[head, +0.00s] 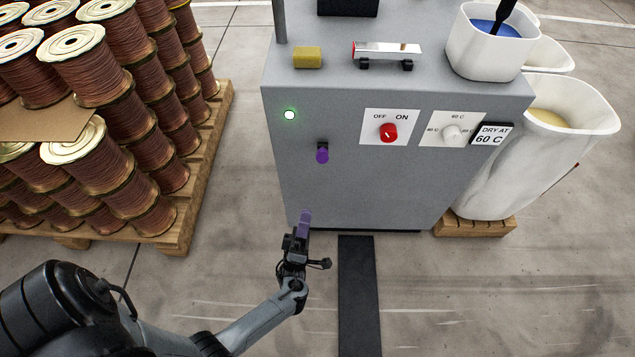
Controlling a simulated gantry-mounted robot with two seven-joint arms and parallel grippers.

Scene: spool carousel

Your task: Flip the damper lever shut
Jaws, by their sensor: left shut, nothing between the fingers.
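The grey machine cabinet (345,185) stands in front of me. A small purple lever (322,154) with a dark mount sticks out from its front face, below the green light; it seems to point downward toward me, though its exact setting is hard to tell. My left gripper (304,219) comes up from below, shut and empty, with purple at its tip. In the picture it is below and slightly left of the lever, apart from it. My right gripper is not in view.
A red OFF/ON knob (388,133) and a white temperature dial (452,135) sit right of the lever. A dark strip (358,290) lies on the floor.

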